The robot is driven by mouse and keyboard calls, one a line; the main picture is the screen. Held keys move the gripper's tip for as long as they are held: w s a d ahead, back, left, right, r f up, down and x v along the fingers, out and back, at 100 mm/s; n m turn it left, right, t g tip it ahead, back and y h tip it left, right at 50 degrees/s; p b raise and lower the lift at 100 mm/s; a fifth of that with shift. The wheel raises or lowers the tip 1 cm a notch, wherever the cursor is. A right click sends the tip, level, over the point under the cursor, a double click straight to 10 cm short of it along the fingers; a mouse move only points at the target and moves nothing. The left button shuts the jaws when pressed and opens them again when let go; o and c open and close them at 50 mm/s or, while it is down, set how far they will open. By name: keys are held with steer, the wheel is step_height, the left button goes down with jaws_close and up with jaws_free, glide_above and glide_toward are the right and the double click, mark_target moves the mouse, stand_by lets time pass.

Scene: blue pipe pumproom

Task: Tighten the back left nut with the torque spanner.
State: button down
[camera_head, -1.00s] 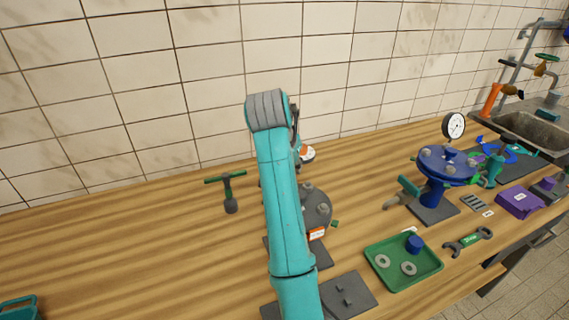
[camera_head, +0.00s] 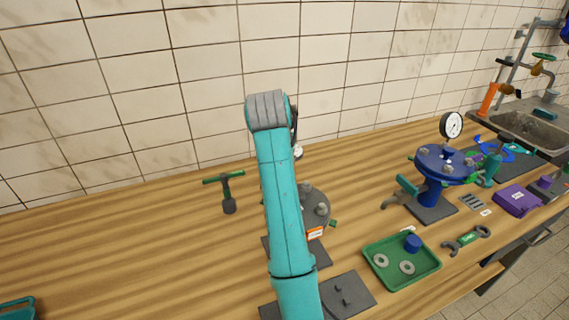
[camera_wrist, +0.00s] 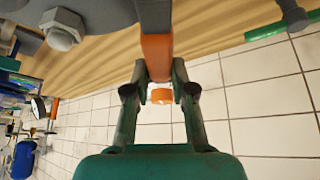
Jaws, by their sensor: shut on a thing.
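My gripper (camera_wrist: 160,95) is shut on the orange handle of the torque spanner (camera_wrist: 156,52) in the wrist view. The spanner's grey shaft runs from the handle to the top edge of that view, and its far end is out of frame. A grey hex nut (camera_wrist: 62,30) on a grey flange shows at the top left, apart from the visible shaft. In the head view my arm hides the gripper and much of the grey flange (camera_head: 313,215). Nuts show on the flange's right part. The back left nut is not clearly visible there.
A green T-handled tool (camera_head: 228,190) stands left of the flange. To the right are a green tray (camera_head: 385,279) with rings and a blue cup, a double-ended spanner (camera_head: 466,239), and a blue flanged pipe (camera_head: 433,190) with a gauge. The tiled wall is close behind.

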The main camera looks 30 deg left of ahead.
steer(key=shift+r, duration=0.5)
steer(key=shift+r, duration=1.6)
